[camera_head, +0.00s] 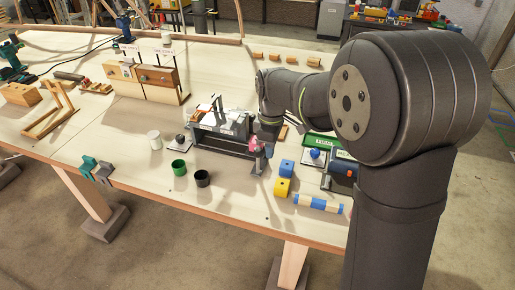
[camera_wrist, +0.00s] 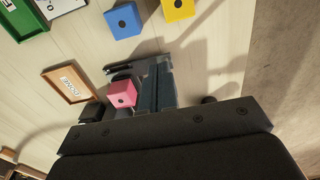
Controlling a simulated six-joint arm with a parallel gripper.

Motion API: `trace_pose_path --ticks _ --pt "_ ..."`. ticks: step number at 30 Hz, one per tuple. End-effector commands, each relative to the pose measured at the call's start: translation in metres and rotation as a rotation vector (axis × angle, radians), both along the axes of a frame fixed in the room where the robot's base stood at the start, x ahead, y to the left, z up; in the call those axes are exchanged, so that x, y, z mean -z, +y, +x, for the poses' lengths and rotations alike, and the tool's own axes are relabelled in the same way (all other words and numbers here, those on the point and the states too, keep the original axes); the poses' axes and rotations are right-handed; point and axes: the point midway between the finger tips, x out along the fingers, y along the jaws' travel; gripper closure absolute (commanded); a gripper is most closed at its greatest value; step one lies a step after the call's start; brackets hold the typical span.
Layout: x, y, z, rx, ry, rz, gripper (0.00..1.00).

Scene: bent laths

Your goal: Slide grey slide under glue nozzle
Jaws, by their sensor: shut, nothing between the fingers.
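My gripper (camera_head: 257,168) is shut and empty, pointing down at the front right end of a dark fixture (camera_head: 222,146). In the wrist view its dark fingers (camera_wrist: 157,82) lie side by side. A pink block (camera_wrist: 122,93) with a dark hole is just left of the fingers there; it also shows beside my gripper in the head view (camera_head: 255,146). Grey and white parts (camera_head: 222,119) with thin uprights sit on top of the fixture. I cannot tell which part is the grey slide or the glue nozzle; my arm hides the fixture's right end.
Blue (camera_head: 286,167) and yellow (camera_head: 282,187) blocks stand right of my gripper. Green (camera_head: 179,168) and black (camera_head: 202,178) cups stand front left. A green tray (camera_head: 320,141) is behind. A wooden tray (camera_wrist: 70,83) shows in the wrist view.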

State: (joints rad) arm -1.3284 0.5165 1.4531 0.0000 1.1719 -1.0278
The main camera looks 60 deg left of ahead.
Motion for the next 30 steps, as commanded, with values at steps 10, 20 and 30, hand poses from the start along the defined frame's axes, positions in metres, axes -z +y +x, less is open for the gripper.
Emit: trace_pose_path --ticks 10,20,30 --pt "0.000 0.006 -0.005 -0.001 0.000 0.000 1.00" --pt "0.000 0.014 -0.014 -0.001 0.000 0.000 1.00" --pt "0.000 0.022 -0.022 -0.001 0.000 0.000 1.00"
